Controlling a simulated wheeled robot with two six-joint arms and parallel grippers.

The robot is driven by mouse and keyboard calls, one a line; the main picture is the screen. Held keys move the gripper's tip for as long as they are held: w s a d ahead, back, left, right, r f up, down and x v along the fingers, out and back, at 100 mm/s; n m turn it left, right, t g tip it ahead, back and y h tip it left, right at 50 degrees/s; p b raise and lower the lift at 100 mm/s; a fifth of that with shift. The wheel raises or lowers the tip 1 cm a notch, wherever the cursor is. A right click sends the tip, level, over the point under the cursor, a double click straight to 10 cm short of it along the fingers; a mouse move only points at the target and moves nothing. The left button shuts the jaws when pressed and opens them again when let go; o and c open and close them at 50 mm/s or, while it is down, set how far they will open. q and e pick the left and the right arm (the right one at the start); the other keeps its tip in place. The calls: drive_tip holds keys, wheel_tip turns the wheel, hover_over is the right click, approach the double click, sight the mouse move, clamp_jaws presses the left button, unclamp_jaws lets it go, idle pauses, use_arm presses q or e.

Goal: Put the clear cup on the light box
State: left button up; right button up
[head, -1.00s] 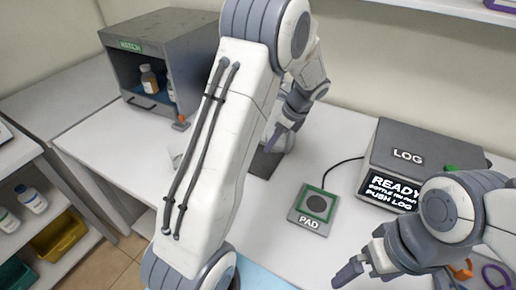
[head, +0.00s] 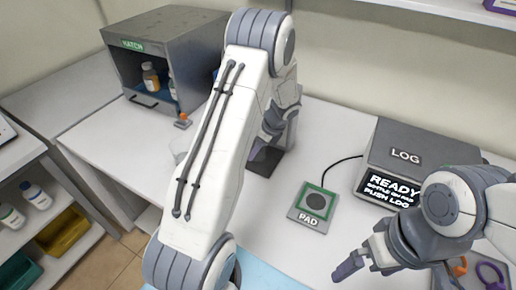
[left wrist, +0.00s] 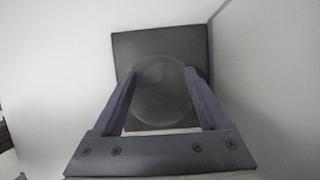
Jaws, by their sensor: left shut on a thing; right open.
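A clear cup (left wrist: 160,95) shows as a faint round shape between the fingers of my left gripper (left wrist: 158,72) in the left wrist view. The fingers are shut on its sides. Behind the cup lies a dark square plate (left wrist: 125,48), which may be the light box; I cannot tell whether the cup touches it. In the head view the dark plate (head: 262,163) is partly hidden by my left arm, and the cup cannot be made out in the gripper there. My right gripper (head: 358,268) is open and empty over the front right of the table.
A grey cabinet marked HATCH (head: 190,45) holds bottles at the back left. A PAD (head: 300,212) and a LOG box (head: 390,145) stand right of the dark plate. A faint clear object (head: 180,148) is left of my arm. White table shows between them.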

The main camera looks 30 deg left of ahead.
use_arm(q)
drive_tip(key=shift+f, duration=0.15)
drive_tip(key=o, duration=1.4)
drive_tip(key=shift+r, duration=0.3)
drive_tip(key=shift+w+d+r, duration=0.1)
drive_tip(key=shift+d+r, duration=0.05)
drive_tip(key=shift+r, duration=0.2)
drive_tip(key=v, duration=1.1)
drive_tip(key=shift+b, duration=0.45)
